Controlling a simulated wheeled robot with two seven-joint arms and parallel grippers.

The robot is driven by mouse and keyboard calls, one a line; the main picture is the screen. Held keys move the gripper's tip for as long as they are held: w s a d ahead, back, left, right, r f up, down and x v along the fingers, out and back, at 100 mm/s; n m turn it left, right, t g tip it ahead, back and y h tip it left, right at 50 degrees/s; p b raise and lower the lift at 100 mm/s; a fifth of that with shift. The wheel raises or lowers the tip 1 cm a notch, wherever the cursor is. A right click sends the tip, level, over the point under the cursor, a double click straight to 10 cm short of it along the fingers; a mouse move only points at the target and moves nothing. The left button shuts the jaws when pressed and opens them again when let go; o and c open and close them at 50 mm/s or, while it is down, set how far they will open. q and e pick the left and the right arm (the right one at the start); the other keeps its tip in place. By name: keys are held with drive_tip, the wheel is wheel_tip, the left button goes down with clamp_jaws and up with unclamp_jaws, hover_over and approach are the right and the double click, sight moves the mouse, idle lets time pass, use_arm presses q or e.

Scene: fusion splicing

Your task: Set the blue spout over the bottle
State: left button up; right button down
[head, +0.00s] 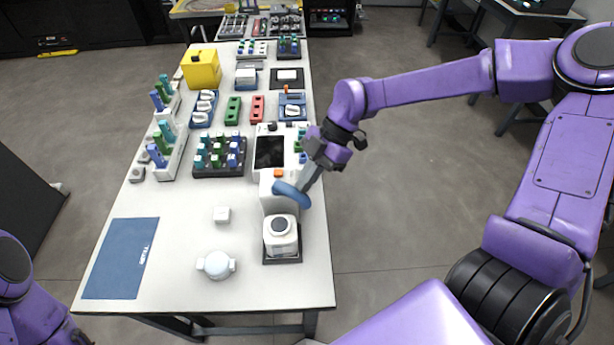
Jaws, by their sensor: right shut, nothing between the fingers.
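The blue spout (291,195) is a thick curved piece beside a white upright part, just behind the bottle and above its level. The bottle (281,242) is white and squat with a dark round top, and stands on a dark base near the table's right edge. The spout is behind the bottle's top in the picture, not over it. My right gripper (306,184) is shut and empty, with its fingertips at the right end of the spout; I cannot tell whether they touch it. My left gripper is out of view; only part of my left arm shows at the lower left.
A white device with a dark screen (269,152) stands behind the spout. Racks of coloured pieces (219,172) stand farther back. The table's front middle is mostly clear.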

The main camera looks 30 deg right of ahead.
sight(296, 197)
drive_tip(key=shift+s+a, duration=0.2)
drive_tip(key=shift+s, duration=0.05)
drive_tip(key=shift+s+a+p, duration=0.5)
drive_tip(key=shift+s+a, duration=0.35)
drive_tip(key=shift+a, duration=0.1)
drive_tip(key=shift+s+a, duration=0.3)
drive_tip(key=shift+a, duration=1.4)
